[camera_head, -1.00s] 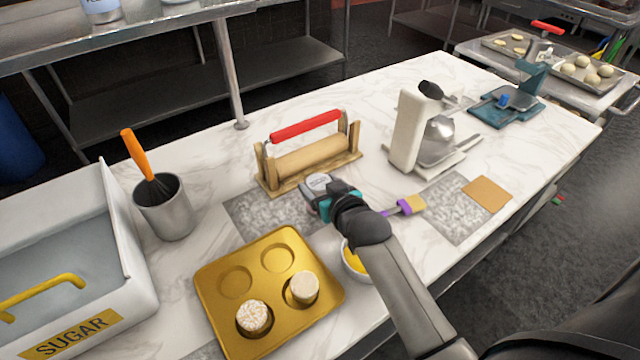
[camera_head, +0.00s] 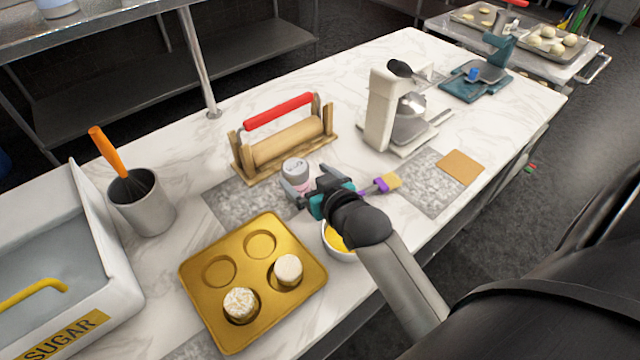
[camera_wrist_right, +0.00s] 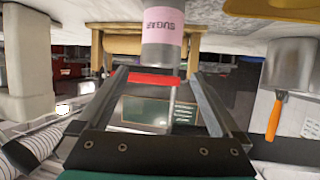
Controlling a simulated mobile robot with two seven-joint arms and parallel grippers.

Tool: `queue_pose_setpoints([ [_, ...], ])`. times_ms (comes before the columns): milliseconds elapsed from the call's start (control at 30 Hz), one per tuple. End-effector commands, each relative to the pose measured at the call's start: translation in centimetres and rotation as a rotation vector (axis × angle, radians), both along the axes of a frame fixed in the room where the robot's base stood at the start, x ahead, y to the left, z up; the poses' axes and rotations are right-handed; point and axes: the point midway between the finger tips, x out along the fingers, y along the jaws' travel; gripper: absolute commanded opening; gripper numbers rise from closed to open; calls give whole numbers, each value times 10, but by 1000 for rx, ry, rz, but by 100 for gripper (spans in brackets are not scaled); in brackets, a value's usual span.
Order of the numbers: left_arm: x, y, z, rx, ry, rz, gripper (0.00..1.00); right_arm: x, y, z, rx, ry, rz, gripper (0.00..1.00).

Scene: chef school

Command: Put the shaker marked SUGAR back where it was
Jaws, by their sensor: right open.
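The SUGAR shaker (camera_head: 295,170), with a grey lid and pink label, stands upright on the grey speckled mat in front of the rolling pin stand. In the right wrist view the shaker (camera_wrist_right: 163,40) appears upside down, and its label reads SUGAR. My right gripper (camera_head: 306,188) is open, close to the shaker on its near right side. In the right wrist view the gripper (camera_wrist_right: 158,75) shows its fingers spread, with the shaker ahead at the fingertips and not clamped. In the head view the gripper partly hides the shaker's lower part. My left gripper is not in view.
A gold muffin tin (camera_head: 190,275) and a bowl of yellow contents (camera_head: 338,240) are near the gripper. The rolling pin stand (camera_head: 285,148) is behind the shaker. A purple-handled brush (camera_head: 385,183), white machine (camera_head: 385,110), utensil cup (camera_head: 145,210) and SUGAR bin (camera_head: 110,270) stand around.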

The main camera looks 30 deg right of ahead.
Motion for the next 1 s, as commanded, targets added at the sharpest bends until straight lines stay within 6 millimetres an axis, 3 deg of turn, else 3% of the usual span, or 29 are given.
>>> queue_pose_setpoints([
  [200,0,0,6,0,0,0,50,-34,2,14,0,2,0,100],
  [400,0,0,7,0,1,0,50,-52,3,22,1,1,0,100],
  [1000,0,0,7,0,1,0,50,-57,3,24,0,0,0,100],
])
